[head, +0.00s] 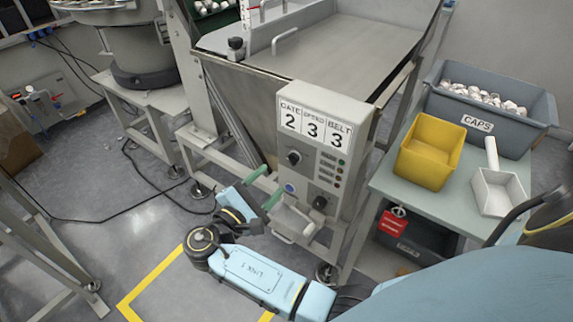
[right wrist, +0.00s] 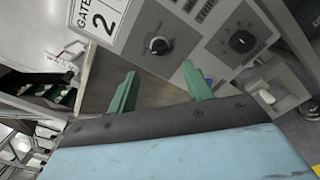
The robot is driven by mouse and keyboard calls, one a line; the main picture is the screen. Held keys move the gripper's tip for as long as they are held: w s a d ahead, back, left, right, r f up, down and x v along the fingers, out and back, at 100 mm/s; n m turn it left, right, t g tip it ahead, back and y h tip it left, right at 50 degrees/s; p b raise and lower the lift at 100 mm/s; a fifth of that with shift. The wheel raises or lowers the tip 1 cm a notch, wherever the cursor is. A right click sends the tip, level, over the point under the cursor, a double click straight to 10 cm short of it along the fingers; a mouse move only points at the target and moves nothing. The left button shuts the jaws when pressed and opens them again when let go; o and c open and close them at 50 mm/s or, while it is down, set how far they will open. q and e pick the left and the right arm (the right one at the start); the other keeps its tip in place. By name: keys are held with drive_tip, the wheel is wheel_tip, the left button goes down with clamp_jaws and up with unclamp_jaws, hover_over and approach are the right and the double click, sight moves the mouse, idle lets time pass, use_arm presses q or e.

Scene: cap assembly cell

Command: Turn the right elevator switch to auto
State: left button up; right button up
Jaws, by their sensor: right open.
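A grey control box (head: 325,165) is fixed to the front of a steel hopper. Its top plate reads GATE 2, SPEED 3, BELT 3. An upper black knob (head: 293,157) and a lower black knob (head: 320,202) are on its face; their labels are too small to read, so I cannot tell which is the elevator switch. The right wrist view shows one knob (right wrist: 157,45) beyond the fingertips and another dial (right wrist: 242,41) to the right. My right gripper (head: 274,180) is open and empty, its green fingers pointing at the box's left side, apart from the knobs. My left gripper is out of view.
A side table at right holds a grey CAPS bin (head: 490,112), a yellow bin (head: 430,152) and a white scoop (head: 498,190). Cables lie on the floor at left.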

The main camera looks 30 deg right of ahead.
sight(293, 159)
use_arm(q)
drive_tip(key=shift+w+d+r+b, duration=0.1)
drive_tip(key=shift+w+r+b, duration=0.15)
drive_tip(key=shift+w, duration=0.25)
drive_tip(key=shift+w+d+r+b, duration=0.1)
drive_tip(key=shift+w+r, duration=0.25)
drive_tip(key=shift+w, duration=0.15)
use_arm(e)
drive_tip(key=shift+x, duration=4)
drive_tip(key=shift+c, duration=0.2)
drive_tip(key=c, duration=0.9)
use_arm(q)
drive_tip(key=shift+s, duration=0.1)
use_arm(e)
drive_tip(key=shift+c, duration=0.2)
